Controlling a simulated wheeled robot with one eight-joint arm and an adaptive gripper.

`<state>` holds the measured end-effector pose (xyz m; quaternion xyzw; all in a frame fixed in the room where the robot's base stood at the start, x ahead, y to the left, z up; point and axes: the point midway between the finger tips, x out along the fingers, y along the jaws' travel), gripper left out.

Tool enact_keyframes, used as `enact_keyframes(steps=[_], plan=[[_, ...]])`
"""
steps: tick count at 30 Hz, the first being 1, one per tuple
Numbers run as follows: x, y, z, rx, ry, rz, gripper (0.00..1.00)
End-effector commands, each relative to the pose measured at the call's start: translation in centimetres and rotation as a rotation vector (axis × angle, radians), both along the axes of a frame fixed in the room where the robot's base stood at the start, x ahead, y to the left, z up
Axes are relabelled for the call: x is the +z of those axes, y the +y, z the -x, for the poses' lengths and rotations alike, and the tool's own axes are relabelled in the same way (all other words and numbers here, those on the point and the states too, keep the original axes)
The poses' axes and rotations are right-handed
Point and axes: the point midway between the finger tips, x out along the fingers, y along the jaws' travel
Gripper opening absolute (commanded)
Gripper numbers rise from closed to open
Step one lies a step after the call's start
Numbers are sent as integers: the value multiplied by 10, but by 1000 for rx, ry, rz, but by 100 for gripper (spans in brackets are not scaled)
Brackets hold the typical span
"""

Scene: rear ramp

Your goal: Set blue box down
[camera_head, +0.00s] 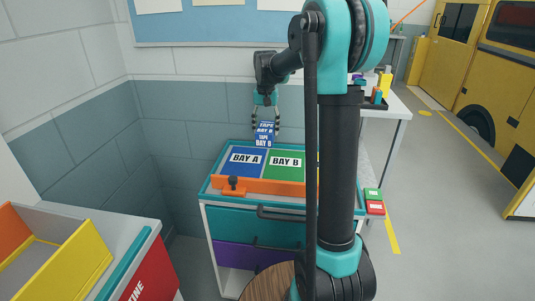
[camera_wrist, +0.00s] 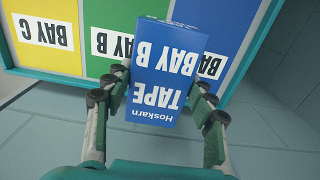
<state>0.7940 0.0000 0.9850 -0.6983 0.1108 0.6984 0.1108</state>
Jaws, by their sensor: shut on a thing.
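The blue box (camera_head: 265,132) is printed "TAPE BAY B" and is held in my gripper (camera_head: 265,118), above the back of a teal cart top. In the wrist view the blue box (camera_wrist: 168,70) sits between the two fingers of my gripper (camera_wrist: 160,95), which are shut on its sides. Below it lie the blue Bay A panel (camera_head: 247,160) and the green Bay B panel (camera_head: 286,163). The wrist view also shows the green Bay B panel (camera_wrist: 110,18) and the yellow Bay C panel (camera_wrist: 45,50). The box appears clear of the panels.
An orange bar (camera_head: 270,187) runs along the cart's front edge, with a dark knob (camera_head: 233,183) at its left. My arm hides the cart's right part. A yellow-sided bin (camera_head: 65,262) stands at lower left. Red and green boxes (camera_head: 374,201) lie to the right.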

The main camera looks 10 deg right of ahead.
Motion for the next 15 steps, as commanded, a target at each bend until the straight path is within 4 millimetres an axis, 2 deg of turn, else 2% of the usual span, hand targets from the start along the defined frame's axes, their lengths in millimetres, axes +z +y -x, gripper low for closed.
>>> enact_keyframes(steps=[3, 6, 9, 15], plan=[[-30, 0, 0, 0, 0, 0, 20], [-50, 0, 0, 0, 0, 0, 20], [-64, 0, -1, 0, 0, 0, 20], [-75, 0, 0, 0, 0, 0, 20]])
